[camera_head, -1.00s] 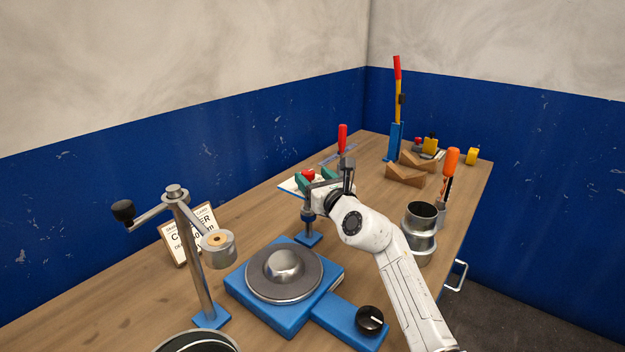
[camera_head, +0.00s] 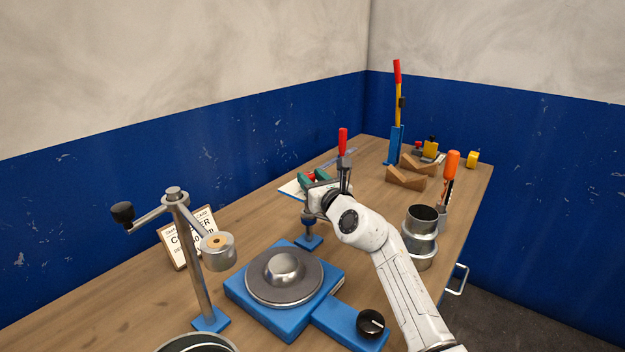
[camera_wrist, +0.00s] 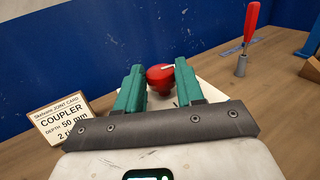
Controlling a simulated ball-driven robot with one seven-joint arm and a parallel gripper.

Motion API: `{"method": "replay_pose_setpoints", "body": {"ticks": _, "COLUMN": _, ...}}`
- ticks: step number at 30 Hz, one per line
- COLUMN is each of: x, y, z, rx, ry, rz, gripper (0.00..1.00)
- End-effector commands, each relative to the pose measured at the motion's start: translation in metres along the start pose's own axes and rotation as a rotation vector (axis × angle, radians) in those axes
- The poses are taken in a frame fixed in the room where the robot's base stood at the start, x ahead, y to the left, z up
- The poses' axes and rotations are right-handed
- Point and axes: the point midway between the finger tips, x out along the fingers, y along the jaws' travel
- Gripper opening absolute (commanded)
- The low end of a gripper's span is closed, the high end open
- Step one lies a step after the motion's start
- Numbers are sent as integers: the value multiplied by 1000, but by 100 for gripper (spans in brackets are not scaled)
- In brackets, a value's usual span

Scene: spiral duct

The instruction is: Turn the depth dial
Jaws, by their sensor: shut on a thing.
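A red round dial (camera_wrist: 160,77) with a pale pointer mark on top shows between the two teal fingers of my gripper (camera_wrist: 160,88) in the wrist view. My gripper is shut on this dial. In the head view my gripper (camera_head: 315,178) reaches over the far middle of the bench, above a blue-footed post (camera_head: 308,240). The dial is mostly hidden by the fingers there. A white plate lies under and behind the dial in the wrist view.
A framed coupler card (camera_head: 188,240) stands at left. A cranked stand (camera_head: 190,260), a blue turntable unit with a black knob (camera_head: 371,322), and a metal duct (camera_head: 420,236) are nearer. A red-handled tool (camera_head: 343,142) and wooden blocks (camera_head: 405,177) lie beyond.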

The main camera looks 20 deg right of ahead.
Motion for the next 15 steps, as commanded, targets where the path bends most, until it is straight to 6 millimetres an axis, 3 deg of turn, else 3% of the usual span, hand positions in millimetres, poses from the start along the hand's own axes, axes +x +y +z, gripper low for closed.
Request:
{"method": "replay_pose_setpoints", "body": {"ticks": 3, "x": 0, "y": 0, "z": 0, "rx": 0, "ry": 0, "rz": 0, "gripper": 7}}
{"method": "replay_pose_setpoints", "body": {"ticks": 15, "x": 0, "y": 2, "z": 5, "rx": 2, "ry": 3, "rz": -39, "gripper": 7}}
